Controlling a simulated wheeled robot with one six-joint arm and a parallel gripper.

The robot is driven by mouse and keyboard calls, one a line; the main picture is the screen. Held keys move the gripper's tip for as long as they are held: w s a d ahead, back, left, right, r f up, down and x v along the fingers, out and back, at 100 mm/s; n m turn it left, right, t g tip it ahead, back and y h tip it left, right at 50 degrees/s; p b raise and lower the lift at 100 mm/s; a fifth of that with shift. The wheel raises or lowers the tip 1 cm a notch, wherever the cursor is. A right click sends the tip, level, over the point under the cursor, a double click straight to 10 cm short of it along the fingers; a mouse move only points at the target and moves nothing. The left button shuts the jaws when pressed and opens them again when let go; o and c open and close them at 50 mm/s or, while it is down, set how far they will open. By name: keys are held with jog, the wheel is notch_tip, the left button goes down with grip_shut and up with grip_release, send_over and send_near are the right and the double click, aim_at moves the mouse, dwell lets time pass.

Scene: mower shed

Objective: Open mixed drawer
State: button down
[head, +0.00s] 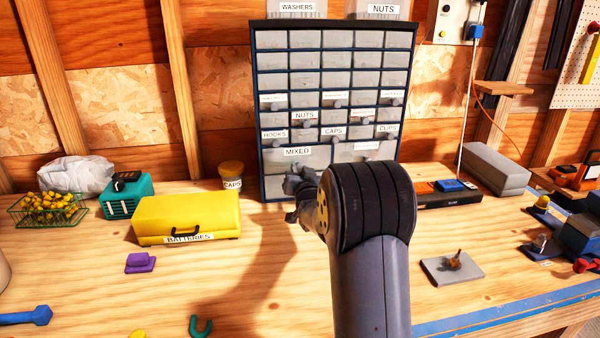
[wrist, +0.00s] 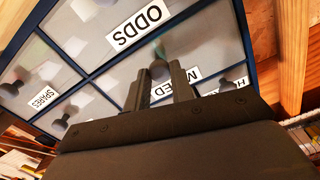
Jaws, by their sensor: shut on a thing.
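The mixed drawer (head: 318,158) is a wide, cloudy-fronted drawer low on the left of the blue cabinet, with a white MIXED label along its top. It looks flush with its neighbours. My gripper (head: 305,178) is in front of it, its wrist partly hidden by my arm. In the wrist view my gripper (wrist: 160,84) is shut on the mixed drawer's round dark knob (wrist: 159,69). Its fingers cover part of the label. The drawer front also shows in the wrist view (wrist: 118,88).
A yellow batteries case (head: 187,215) and a caps jar (head: 232,175) stand left of the cabinet. A grey plate (head: 436,268) lies to the right. The bench between case and arm is clear.

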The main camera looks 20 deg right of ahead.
jog(key=s+a+b, duration=0.2)
jog(key=s+b, duration=0.5)
jog(key=s, duration=0.3)
jog(key=shift+s, duration=0.4)
jog(key=c, duration=1.2)
grip_release()
jog(key=shift+w, duration=0.1)
jog(key=shift+a, duration=0.1)
jog(key=s+a+b, duration=0.1)
jog(key=s+a, duration=0.1)
jog(key=s, duration=0.8)
jog(key=shift+s, duration=0.35)
jog(key=shift+w, duration=0.15)
jog(key=w+d+p, duration=0.1)
jog(key=w+d, duration=0.1)
jog(key=w, duration=0.9)
jog(key=shift+w+d+p, duration=0.15)
jog(key=shift+w+p, duration=0.05)
jog(key=shift+p, duration=0.2)
